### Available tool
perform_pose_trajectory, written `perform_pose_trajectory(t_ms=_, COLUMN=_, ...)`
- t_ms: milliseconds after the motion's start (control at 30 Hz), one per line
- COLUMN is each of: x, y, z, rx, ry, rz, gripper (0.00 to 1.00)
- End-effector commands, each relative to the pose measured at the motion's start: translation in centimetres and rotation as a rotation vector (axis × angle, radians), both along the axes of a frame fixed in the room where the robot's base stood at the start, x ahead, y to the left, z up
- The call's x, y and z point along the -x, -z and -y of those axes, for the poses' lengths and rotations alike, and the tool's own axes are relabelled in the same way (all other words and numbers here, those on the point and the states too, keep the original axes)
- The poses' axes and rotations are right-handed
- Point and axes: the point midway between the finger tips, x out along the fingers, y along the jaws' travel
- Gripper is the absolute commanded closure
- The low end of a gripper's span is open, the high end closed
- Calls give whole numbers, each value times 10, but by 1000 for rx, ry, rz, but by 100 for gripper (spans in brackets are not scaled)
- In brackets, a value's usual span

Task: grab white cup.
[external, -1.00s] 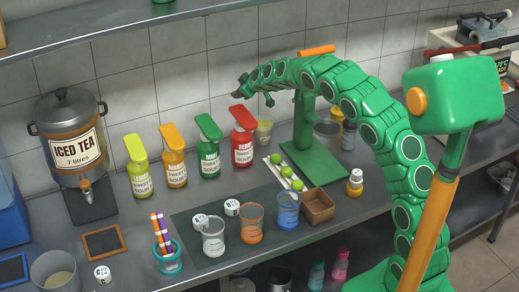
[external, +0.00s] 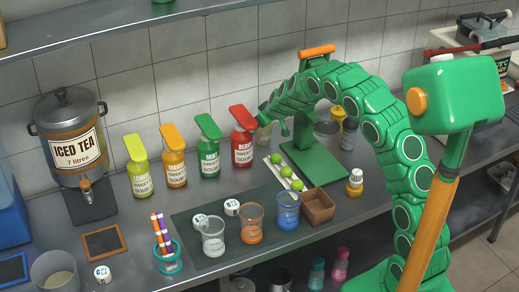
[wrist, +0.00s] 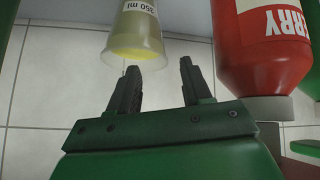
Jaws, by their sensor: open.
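A pale, translucent cup with yellowish contents (external: 263,135) stands at the back beside the red bottle, partly hidden by my arm. In the wrist view a cup marked "350 ml" (wrist: 139,28) appears just beyond my fingertips, slightly left of centre. My gripper (wrist: 158,66) is open and nothing is between its fingers. In the external view my gripper (external: 275,119) is close to the red bottle and the pale cup; its fingers are hard to make out there. A clear whitish cup (external: 213,241) stands on the dark mat in front, apart from my gripper.
The red bottle (external: 242,150) is close; it also shows in the wrist view (wrist: 262,50). Orange (external: 251,228) and blue (external: 287,215) cups stand on the mat. A green stand (external: 314,165) and a tray of green balls (external: 284,172) are to the right.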

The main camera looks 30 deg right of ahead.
Motion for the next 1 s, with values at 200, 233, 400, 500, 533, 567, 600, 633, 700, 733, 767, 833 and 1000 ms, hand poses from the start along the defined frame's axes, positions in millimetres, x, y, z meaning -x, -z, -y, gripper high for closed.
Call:
perform_pose_trajectory(t_ms=200, x=-7, y=9, z=-1, rx=-2, ry=0, rz=1, gripper=51)
perform_pose_trajectory(t_ms=233, x=-7, y=9, z=-1, rx=-2, ry=0, rz=1, gripper=51)
perform_pose_trajectory(t_ms=400, x=-11, y=18, z=0, rx=0, ry=0, rz=0, gripper=51)
perform_pose_trajectory(t_ms=500, x=-16, y=27, z=1, rx=-1, ry=2, rz=-1, gripper=51)
perform_pose_trajectory(t_ms=533, x=-17, y=30, z=2, rx=0, ry=1, rz=-1, gripper=51)
perform_pose_trajectory(t_ms=567, x=-19, y=33, z=2, rx=0, ry=0, rz=-1, gripper=51)
perform_pose_trajectory(t_ms=600, x=-21, y=37, z=2, rx=0, ry=0, rz=-1, gripper=51)
perform_pose_trajectory(t_ms=633, x=-23, y=39, z=2, rx=0, ry=0, rz=0, gripper=51)
perform_pose_trajectory(t_ms=700, x=-29, y=43, z=2, rx=1, ry=1, rz=3, gripper=51)
perform_pose_trajectory(t_ms=733, x=-30, y=44, z=2, rx=1, ry=1, rz=3, gripper=51)
perform_pose_trajectory(t_ms=767, x=-31, y=46, z=1, rx=1, ry=0, rz=2, gripper=51)
perform_pose_trajectory(t_ms=833, x=-33, y=50, z=0, rx=1, ry=-2, rz=1, gripper=51)
perform_pose_trajectory(t_ms=1000, x=-35, y=52, z=-1, rx=-1, ry=0, rz=0, gripper=51)
